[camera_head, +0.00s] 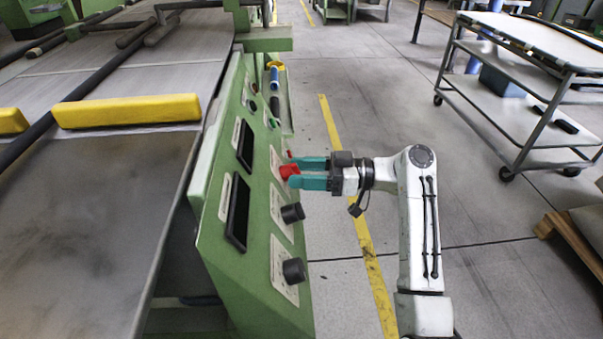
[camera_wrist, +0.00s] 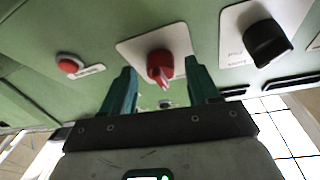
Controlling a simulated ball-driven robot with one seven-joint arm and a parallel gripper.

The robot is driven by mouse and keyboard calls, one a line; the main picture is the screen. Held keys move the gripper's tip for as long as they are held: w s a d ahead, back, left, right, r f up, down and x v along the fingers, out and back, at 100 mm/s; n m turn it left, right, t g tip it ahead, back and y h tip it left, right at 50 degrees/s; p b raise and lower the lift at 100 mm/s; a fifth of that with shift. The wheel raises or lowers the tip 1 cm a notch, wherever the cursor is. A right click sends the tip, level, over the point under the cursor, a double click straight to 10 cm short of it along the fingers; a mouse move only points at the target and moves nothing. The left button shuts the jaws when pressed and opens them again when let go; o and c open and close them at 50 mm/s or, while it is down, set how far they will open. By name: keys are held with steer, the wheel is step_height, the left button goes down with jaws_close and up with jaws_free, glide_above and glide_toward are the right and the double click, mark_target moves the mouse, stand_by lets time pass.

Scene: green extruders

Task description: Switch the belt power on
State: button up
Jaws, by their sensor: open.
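A red rotary switch (camera_head: 288,171) sits on a white plate on the sloped green control panel (camera_head: 262,255). In the wrist view the red switch (camera_wrist: 160,66) shows between and beyond my fingertips, with its handle pointing down and slightly right. My gripper (camera_head: 298,172) is open, with teal fingers on either side of the switch in the head view. In the wrist view my gripper (camera_wrist: 161,75) has a finger to the left and to the right of the switch. I cannot tell whether a finger touches it.
Black knobs (camera_head: 293,212) and (camera_head: 294,270) are lower on the panel. A red button (camera_wrist: 69,63) is left of the switch in the wrist view. Dark displays (camera_head: 238,212) line the panel. A metal cart (camera_head: 520,120) stands to the right, with free floor between.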

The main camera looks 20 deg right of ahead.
steer(key=shift+w+a, duration=0.1)
steer(key=shift+a, duration=0.2)
steer(key=shift+c, duration=0.4)
steer(key=c, duration=1)
steer(key=shift+o, duration=0.2)
